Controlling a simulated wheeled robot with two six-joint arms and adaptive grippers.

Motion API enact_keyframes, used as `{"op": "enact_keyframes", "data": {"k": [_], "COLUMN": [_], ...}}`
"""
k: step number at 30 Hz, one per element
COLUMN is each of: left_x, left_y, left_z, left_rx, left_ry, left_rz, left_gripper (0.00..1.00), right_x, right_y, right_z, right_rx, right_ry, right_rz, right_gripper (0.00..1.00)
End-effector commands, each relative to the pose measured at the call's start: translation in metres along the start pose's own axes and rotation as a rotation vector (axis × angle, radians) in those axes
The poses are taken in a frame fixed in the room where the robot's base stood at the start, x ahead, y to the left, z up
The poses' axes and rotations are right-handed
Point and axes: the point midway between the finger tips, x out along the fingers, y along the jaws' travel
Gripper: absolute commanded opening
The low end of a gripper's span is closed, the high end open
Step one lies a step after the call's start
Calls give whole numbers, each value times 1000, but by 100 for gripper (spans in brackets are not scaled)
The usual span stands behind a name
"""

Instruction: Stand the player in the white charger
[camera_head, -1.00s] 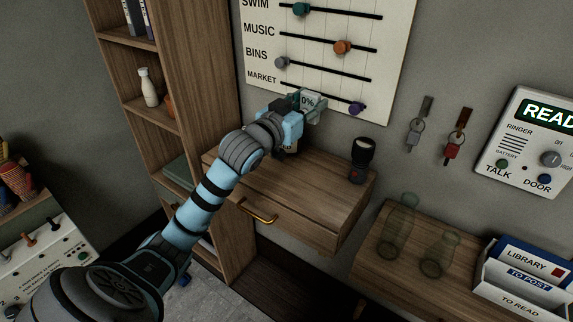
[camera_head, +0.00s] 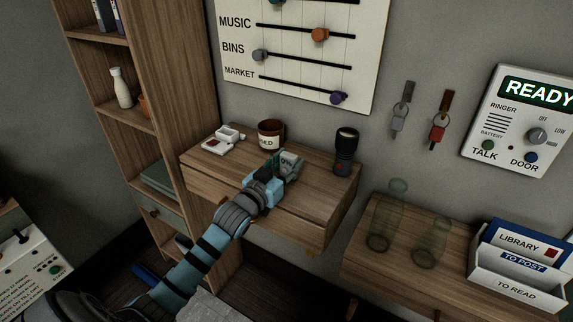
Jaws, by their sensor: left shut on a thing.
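The white charger (camera_head: 229,134) sits on the left part of the wooden drawer unit's top, near the wall. A low white part with a small reddish square lies at its front. My left gripper (camera_head: 289,163) is over the front middle of the same top, to the right of the charger and apart from it. It is shut on the player, which is mostly hidden by the fingers; its screen cannot be read now. My right gripper is not in view.
A brown mug (camera_head: 270,134) stands behind my left gripper, close to it. A black torch (camera_head: 345,152) stands at the right end of the drawer unit (camera_head: 318,193). Two glass bottles and a letter rack (camera_head: 518,272) are on the lower right shelf. A slider board hangs above.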

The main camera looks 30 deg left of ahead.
Motion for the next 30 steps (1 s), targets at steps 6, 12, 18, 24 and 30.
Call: {"op": "enact_keyframes", "data": {"k": [6, 12, 18, 24, 30], "left_x": [0, 0, 0, -34, -88], "left_y": [0, 0, 0, 0, 0], "left_z": [2, 2, -2, -2, 2], "left_rx": [0, 0, 0, 5, 10], "left_ry": [0, 0, 0, -4, -6], "left_rz": [0, 0, 0, 2, 3], "left_gripper": [51, 57, 57, 57, 57], "right_x": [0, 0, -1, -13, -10], "right_y": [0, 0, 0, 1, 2], "right_z": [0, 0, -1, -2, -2], "right_rx": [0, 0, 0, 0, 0], "right_ry": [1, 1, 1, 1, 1], "right_rz": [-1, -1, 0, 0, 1], "right_gripper": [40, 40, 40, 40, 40]}}
